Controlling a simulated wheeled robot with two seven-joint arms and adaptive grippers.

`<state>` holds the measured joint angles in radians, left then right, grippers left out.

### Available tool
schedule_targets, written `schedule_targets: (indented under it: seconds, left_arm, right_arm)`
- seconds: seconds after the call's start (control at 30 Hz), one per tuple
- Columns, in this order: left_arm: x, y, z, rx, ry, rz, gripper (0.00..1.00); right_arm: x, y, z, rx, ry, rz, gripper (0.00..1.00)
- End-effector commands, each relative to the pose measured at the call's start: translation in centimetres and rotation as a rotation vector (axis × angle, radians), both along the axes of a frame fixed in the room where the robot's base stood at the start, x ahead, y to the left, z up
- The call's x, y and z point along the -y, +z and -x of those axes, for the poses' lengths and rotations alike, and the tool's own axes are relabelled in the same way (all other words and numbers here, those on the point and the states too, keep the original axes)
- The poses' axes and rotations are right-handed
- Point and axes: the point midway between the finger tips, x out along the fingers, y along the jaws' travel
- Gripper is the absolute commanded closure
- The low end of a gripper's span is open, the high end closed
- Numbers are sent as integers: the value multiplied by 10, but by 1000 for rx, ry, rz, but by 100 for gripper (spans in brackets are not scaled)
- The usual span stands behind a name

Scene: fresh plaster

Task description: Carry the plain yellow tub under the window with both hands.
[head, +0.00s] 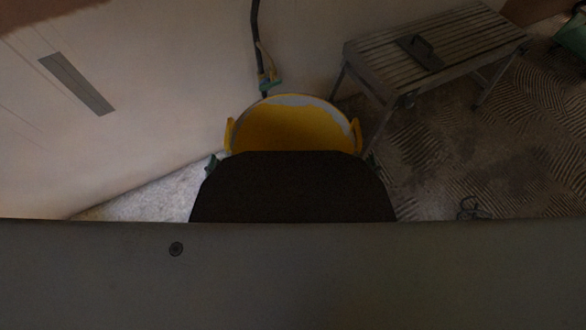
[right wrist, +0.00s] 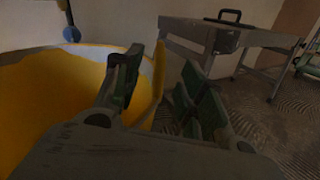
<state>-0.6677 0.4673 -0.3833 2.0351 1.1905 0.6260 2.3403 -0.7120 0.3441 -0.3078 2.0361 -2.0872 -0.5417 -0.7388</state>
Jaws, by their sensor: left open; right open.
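The yellow tub (head: 293,126) stands in front of me, with pale grey residue around its inside. It has a handle on its left side (head: 229,134) and one on its right side (head: 357,136); its near part is hidden behind my dark body. My left gripper (head: 212,164) shows only as a small green piece beside the tub's left side. My right gripper (head: 373,162) shows likewise on the right. In the right wrist view my right gripper (right wrist: 163,82) is open, its fingers on either side of the tub's yellow right edge (right wrist: 157,78). No window is in view.
A grey slatted bench (head: 440,45) with a dark trowel-like tool (head: 420,51) stands right of the tub. A dark hose (head: 256,40) hangs behind the tub. A pale wall (head: 150,90) is at left. A small dark object (head: 472,208) lies on the patterned floor at right.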

Motion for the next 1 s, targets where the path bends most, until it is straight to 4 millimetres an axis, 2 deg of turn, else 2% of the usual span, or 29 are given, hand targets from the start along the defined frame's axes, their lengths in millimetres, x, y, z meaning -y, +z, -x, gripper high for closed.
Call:
schedule_targets:
  seconds: [1.0]
  left_arm:
    - [1,0,-98,1,1,1,59]
  right_arm:
    - [1,0,-98,1,-1,-1,59]
